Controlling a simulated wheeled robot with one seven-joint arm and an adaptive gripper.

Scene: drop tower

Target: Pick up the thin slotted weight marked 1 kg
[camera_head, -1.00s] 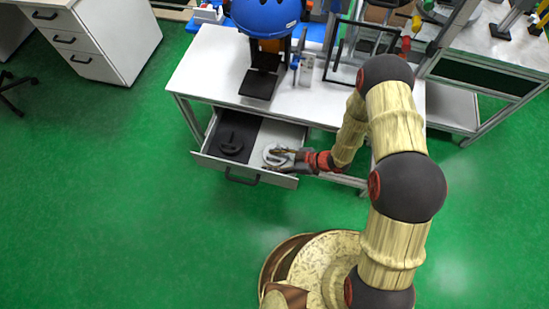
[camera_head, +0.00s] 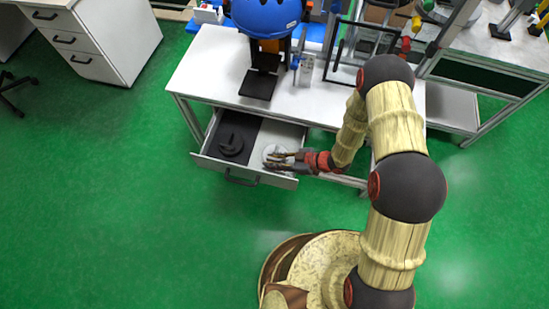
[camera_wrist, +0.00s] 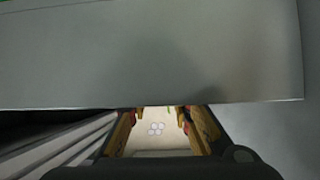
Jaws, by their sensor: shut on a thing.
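An open drawer (camera_head: 205,162) under the white desk holds a dark slotted weight (camera_head: 230,147) on its dark left half. A pale, round slotted weight (camera_head: 270,151) shows on the light right half, partly hidden by my gripper (camera_head: 283,157). My gripper reaches in from the right and is shut on a slotted weight at the pale one's place. The jaws hide most of its outline, and no 1 kg mark can be read.
The desk top (camera_head: 210,70) overhangs the drawer's back, close above my wrist. A blue helmet (camera_head: 266,16) on a stand and a black frame (camera_head: 350,52) stand on it. Green floor in front of the drawer is clear. A white drawer cabinet (camera_head: 105,45) stands far left.

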